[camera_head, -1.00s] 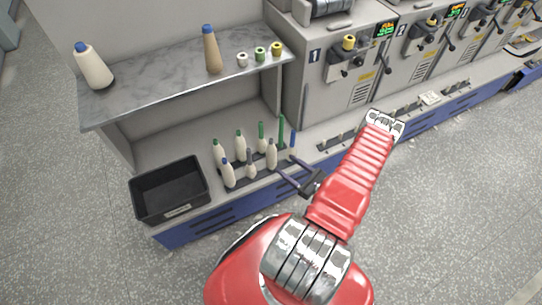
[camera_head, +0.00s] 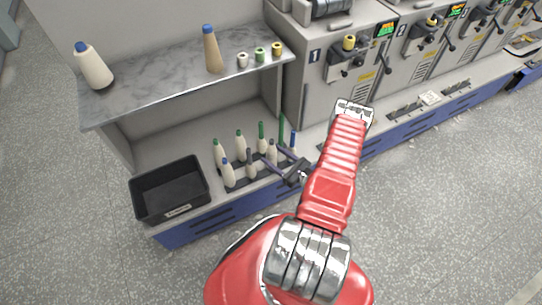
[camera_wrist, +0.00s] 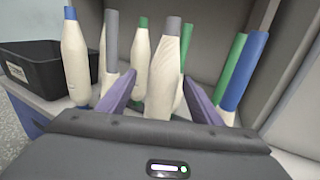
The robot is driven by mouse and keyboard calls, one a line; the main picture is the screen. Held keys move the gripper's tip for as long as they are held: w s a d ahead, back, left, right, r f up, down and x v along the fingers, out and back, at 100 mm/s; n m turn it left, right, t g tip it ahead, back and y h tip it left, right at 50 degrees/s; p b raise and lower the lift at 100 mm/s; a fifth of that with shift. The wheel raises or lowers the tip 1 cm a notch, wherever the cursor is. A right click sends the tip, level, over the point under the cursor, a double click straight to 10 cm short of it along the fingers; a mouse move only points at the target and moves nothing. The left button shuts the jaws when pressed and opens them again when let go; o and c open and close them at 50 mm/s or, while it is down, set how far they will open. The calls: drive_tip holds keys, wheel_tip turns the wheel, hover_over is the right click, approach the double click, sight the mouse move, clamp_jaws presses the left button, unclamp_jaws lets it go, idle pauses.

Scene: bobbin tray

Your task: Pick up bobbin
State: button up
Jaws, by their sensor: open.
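Several cream bobbins with coloured tips stand upright in a dark tray (camera_head: 240,183) on the low counter. My gripper (camera_head: 271,154) is open at the tray's right end, its purple fingers pointing left into the bobbins. In the wrist view, a grey-tipped bobbin (camera_wrist: 162,80) stands between the open fingers (camera_wrist: 160,90), apart from both as far as I can see; its base is hidden by my gripper. A green-tipped bobbin (camera_wrist: 185,50) is partly hidden just behind it. Another grey-tipped bobbin (camera_wrist: 110,50) and a blue-tipped one (camera_wrist: 75,60) stand left of the fingers.
A black bin (camera_head: 170,190) sits left of the tray. A marble shelf (camera_head: 150,80) with cones and small spools overhangs behind. Machines (camera_head: 335,60) line the right.

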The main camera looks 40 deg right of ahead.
drive_tip(key=shift+w, duration=0.45)
drive_tip(key=shift+w+a+f, duration=0.1)
drive_tip(key=shift+w+f, duration=0.05)
drive_tip(key=shift+w, duration=2.45)
drive_tip(key=c, duration=1.2)
